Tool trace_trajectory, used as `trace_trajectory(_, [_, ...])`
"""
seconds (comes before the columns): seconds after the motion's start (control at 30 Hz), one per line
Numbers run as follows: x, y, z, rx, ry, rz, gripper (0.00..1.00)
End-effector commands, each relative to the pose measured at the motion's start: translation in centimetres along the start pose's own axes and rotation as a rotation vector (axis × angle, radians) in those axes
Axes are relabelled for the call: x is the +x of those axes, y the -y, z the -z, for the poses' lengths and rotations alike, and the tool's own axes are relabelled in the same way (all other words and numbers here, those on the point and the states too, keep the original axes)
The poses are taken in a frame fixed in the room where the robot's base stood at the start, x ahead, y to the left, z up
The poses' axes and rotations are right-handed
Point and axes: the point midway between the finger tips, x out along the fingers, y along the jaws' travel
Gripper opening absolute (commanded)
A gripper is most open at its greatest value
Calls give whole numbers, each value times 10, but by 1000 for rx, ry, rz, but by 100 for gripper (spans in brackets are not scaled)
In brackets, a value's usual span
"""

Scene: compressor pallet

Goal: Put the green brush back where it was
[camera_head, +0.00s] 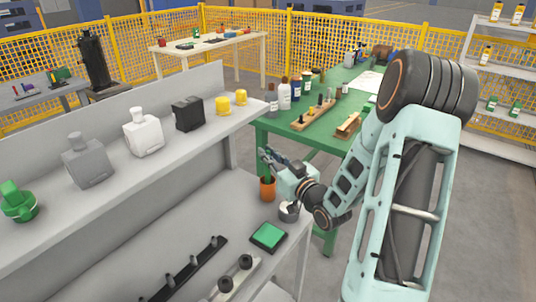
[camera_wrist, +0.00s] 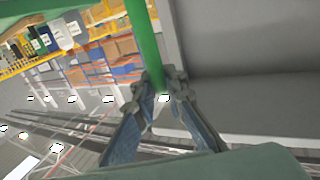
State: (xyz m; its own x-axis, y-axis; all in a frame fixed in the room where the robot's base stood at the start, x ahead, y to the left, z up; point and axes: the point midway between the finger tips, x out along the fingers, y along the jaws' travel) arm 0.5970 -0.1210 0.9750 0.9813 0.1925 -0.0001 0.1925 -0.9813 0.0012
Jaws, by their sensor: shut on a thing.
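The green brush (camera_wrist: 146,38) shows in the wrist view as a green bar running up from between my fingertips. My gripper (camera_wrist: 158,88) is shut on it. In the head view my gripper (camera_head: 268,158) is just above an orange cup (camera_head: 267,190) at the right end of the grey bench. The brush is too small and too covered by the fingers to make out clearly there. I cannot tell whether its lower end is inside the cup.
A small grey cup (camera_head: 288,212) stands close to the orange cup, under my wrist. A green pad (camera_head: 268,236) and a black rack (camera_head: 185,270) lie on the bench. A green table (camera_head: 330,135) stands behind.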

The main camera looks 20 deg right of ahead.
Motion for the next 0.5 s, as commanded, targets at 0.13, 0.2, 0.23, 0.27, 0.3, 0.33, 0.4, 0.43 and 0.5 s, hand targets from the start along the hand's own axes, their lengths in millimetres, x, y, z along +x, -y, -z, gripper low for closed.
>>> trace_trajectory(0.13, [0, 0, -1, 0, 1, 0, 23])
trace_trajectory(0.2, [0, 0, -1, 0, 1, 0, 28])
trace_trajectory(0.23, [0, 0, -1, 0, 1, 0, 28])
trace_trajectory(0.27, [0, 0, -1, 0, 1, 0, 28])
trace_trajectory(0.3, [0, 0, -1, 0, 1, 0, 28])
trace_trajectory(0.33, [0, 0, -1, 0, 1, 0, 28])
trace_trajectory(0.4, [0, 0, -1, 0, 1, 0, 28])
trace_trajectory(0.43, [0, 0, -1, 0, 1, 0, 28])
trace_trajectory(0.5, [0, 0, 1, 0, 1, 0, 28])
